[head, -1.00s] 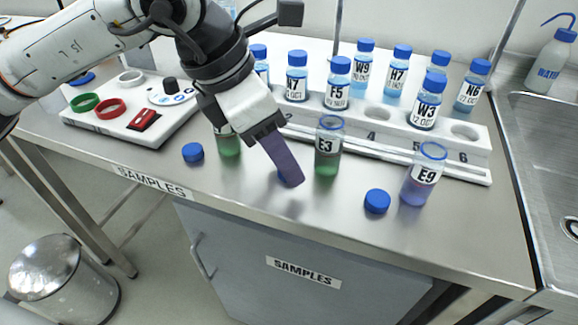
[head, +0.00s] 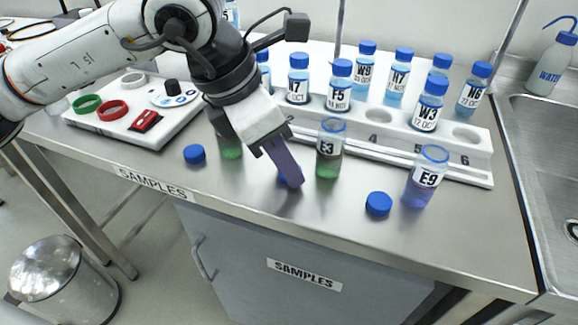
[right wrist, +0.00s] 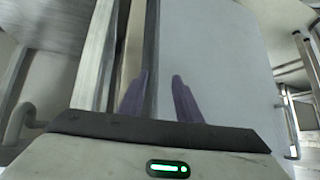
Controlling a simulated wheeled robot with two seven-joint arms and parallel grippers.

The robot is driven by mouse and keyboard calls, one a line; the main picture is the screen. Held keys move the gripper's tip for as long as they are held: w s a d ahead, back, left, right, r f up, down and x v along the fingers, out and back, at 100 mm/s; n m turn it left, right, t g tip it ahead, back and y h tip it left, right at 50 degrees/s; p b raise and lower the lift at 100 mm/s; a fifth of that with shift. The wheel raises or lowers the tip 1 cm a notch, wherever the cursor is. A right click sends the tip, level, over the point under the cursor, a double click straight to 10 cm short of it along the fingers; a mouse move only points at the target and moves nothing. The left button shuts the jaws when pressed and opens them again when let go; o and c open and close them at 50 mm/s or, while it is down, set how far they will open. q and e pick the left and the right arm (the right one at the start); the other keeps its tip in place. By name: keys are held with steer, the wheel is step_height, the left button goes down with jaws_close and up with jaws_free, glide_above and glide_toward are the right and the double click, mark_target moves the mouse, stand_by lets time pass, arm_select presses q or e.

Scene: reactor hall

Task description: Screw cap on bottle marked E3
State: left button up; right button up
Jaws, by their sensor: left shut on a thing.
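The bottle marked E3 (head: 327,168) stands upright and uncapped on the steel bench, with green liquid inside. My left gripper (head: 291,182) points down just left of it and is shut on a blue cap (head: 283,180), mostly hidden behind the purple fingers. The cap is at bench level, apart from the bottle. My right gripper (right wrist: 160,95) shows in the right wrist view with its purple fingers apart and nothing between them.
Another open bottle, E9 (head: 416,192), stands to the right. Loose blue caps lie near it (head: 378,203) and at left (head: 194,154). A green-filled bottle (head: 231,148) is partly behind my left gripper. A white rack (head: 400,142) holds several capped bottles behind.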

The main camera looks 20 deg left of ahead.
arm_select(q)
steer(key=shift+r, duration=0.1)
step_height(320, 180, up, 10)
steer(key=shift+p, duration=0.45)
arm_select(e)
steer(key=shift+w+r, duration=0.25)
steer(key=shift+r, duration=0.1)
steer(key=shift+s, duration=0.1)
